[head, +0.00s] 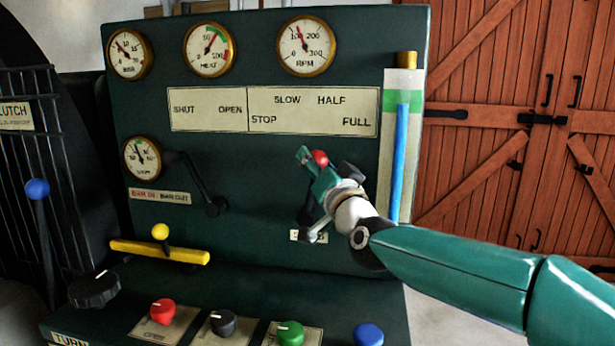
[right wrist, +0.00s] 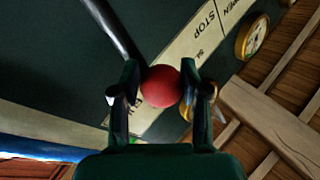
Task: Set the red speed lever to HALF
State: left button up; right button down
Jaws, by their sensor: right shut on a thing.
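The red speed lever's ball knob (head: 319,158) stands in front of the green panel, below the SLOW and HALF words of the label plate (head: 315,111). My right gripper (head: 325,168) reaches in from the right and is shut on the knob. In the right wrist view the red knob (right wrist: 161,86) sits between the two fingers (right wrist: 165,97), and a dark rod runs behind it to the upper left. The gripper hides much of the lever in the head view, so its exact setting is hard to tell. My left gripper is not in view.
A black lever (head: 200,185) stands left of the red one. A glass gauge with a blue column (head: 398,150) is at the right. Below are a yellow bar (head: 160,251), a red knob (head: 162,312), a green knob (head: 290,334) and a blue knob (head: 368,335).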

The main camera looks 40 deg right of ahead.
jog(key=c, duration=0.6)
grip_release()
jog(key=shift+c, duration=0.2)
jog(key=v, duration=1.2)
jog(key=shift+f, duration=0.1)
